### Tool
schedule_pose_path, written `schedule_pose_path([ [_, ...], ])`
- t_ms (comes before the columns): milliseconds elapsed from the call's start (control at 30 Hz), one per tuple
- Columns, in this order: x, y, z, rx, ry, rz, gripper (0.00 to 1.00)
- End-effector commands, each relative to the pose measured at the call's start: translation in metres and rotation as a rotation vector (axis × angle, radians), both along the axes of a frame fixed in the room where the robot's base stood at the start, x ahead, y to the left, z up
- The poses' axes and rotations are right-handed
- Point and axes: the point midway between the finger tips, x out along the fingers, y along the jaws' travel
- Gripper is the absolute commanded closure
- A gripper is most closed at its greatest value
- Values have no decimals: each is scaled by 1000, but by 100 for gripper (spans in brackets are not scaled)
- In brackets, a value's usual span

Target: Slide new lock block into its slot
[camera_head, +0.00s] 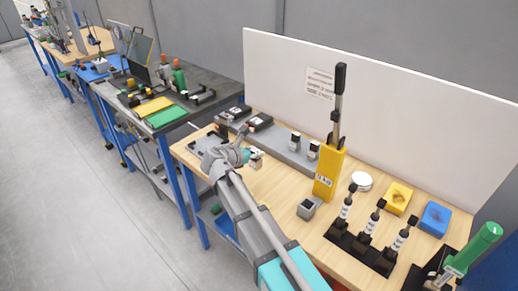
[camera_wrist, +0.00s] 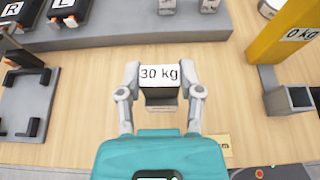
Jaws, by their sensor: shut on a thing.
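My gripper (camera_wrist: 161,92) is shut on a dark block with a white top labelled "30 kg" (camera_wrist: 160,74), held between both fingers above the wooden bench. In the head view my gripper (camera_head: 248,156) is over the bench's left part, with the block (camera_head: 256,160) at its tip. Two black pieces marked R (camera_wrist: 17,9) and L (camera_wrist: 63,4) sit on a grey platform (camera_wrist: 110,38) beyond and left of it. I cannot tell which slot belongs to the held block.
A yellow column marked "0 kg" (camera_head: 328,172) with a black-gripped lever stands right of my gripper. A grey open-topped box (camera_head: 307,208) is beside it. Black-handled tools (camera_head: 369,236) stand at the right. Bench between box and gripper is clear.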

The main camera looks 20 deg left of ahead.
Motion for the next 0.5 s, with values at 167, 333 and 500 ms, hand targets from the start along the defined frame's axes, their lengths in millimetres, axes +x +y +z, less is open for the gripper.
schedule_pose_path([
  [167, -34, -10, 24, 1, -1, 3, 100],
  [333, -63, -16, 36, 0, -1, 2, 100],
  [500, -82, -20, 44, 0, -1, 0, 100],
])
